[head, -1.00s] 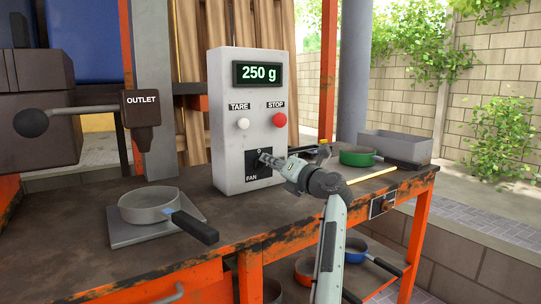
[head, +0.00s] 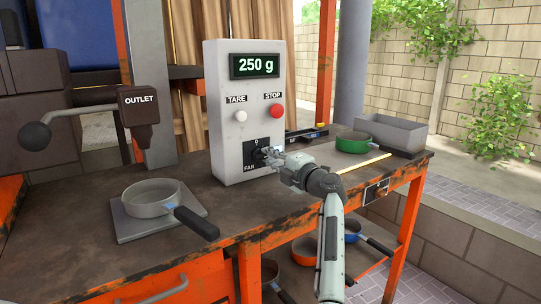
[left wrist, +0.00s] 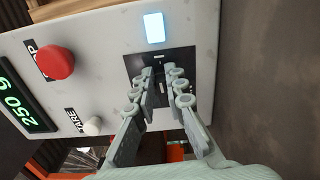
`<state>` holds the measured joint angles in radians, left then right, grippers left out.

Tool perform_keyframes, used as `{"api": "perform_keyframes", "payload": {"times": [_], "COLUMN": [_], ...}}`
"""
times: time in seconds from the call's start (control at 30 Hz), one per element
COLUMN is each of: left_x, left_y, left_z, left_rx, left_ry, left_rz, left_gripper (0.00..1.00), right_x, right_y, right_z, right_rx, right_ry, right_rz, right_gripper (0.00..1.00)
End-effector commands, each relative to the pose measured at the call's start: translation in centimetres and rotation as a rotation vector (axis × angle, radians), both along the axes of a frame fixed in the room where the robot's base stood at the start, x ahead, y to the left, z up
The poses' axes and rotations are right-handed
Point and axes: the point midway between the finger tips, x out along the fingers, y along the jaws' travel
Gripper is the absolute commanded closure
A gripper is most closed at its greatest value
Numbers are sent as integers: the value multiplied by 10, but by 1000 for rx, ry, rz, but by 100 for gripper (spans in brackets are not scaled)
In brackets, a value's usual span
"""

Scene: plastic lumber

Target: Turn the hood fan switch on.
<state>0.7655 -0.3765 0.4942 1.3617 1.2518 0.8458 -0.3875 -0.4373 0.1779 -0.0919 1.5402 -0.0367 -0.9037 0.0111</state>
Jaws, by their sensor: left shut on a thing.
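The fan switch (head: 262,152) sits on a black plate marked FAN, low on the front of the grey control box (head: 226,120). My left gripper (head: 272,156) reaches it from the right with its fingers at the plate. In the left wrist view, the fingers (left wrist: 163,86) stand on both sides of the small switch lever and are shut on it. The black plate (left wrist: 136,66) shows around the fingertips. The fingers hide much of the lever, so its exact position cannot be told. My right gripper is not in view.
The box carries a 250 g display (head: 255,65), a white TARE button (head: 240,116) and a red STOP button (head: 277,112). A pan (head: 151,198) rests on a scale plate at left. A green pan (head: 353,142) and grey bin (head: 391,131) stand at right.

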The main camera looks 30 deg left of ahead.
Motion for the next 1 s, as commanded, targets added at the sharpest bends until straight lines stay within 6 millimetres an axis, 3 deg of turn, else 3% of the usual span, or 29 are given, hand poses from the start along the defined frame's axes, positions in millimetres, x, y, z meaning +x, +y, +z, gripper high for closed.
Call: {"api": "perform_keyframes", "payload": {"times": [0.73, 0.77, 0.9, 1.0], "left_x": [-3, -3, -3, -3], "left_y": [4, 4, 4, 4], "left_z": [-2, -2, -2, -2], "left_rx": [34, 34, 35, 35], "left_ry": [87, 87, 86, 85], "left_rz": [11, 11, 11, 10], "left_gripper": [100, 87, 70, 67], "right_x": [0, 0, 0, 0], "right_y": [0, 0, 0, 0], "right_z": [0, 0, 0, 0], "right_rx": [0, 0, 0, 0], "right_ry": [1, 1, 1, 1], "right_rz": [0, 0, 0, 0], "right_gripper": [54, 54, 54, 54]}}
